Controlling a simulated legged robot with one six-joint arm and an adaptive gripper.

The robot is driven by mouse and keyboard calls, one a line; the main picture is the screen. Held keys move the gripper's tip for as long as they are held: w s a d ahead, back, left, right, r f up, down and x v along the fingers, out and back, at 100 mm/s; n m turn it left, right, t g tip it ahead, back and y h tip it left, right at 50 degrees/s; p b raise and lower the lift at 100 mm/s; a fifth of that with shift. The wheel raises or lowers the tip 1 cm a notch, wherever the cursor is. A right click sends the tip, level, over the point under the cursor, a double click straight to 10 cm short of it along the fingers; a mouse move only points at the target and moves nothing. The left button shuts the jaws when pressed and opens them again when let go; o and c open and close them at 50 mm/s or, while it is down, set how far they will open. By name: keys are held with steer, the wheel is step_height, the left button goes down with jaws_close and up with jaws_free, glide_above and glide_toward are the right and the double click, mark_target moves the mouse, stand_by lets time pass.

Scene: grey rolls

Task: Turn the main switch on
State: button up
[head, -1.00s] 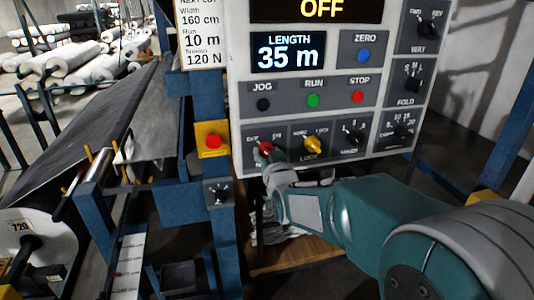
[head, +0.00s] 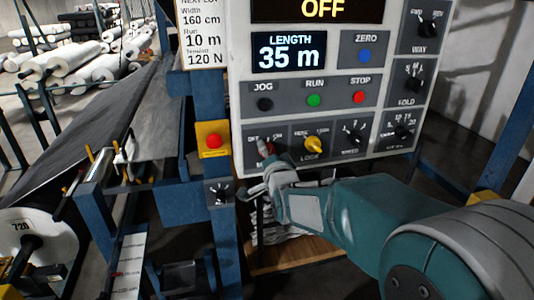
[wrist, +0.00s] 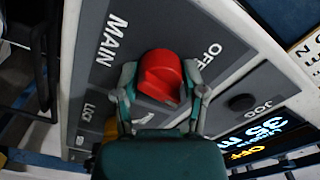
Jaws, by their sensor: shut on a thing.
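The main switch is a red knob (head: 265,148) at the lower left of the grey control panel (head: 233,90). In the wrist view the red knob (wrist: 160,74) sits between "MAIN" and "OFF" labels. My gripper (wrist: 160,82) has one finger on each side of the knob and is shut on it. In the head view my gripper (head: 266,162) reaches the knob from below and hides part of it. The knob's exact pointing is hard to tell. The panel's top display (head: 322,9) reads "OFF".
A yellow lock knob (head: 313,145) is close to the right of the red knob. Jog (head: 265,104), run (head: 314,100) and stop (head: 359,97) buttons are above. A red button on a yellow box (head: 213,140) is at the left, beside a blue post.

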steer(key=m, duration=0.4)
steer(key=shift+m, duration=1.2)
steer(key=shift+f, duration=0.1)
steer(key=o, duration=1.2)
steer(key=shift+w+d, duration=0.1)
steer(key=shift+c, duration=0.2)
steer(key=shift+s, duration=0.35)
steer(key=v, duration=1.1)
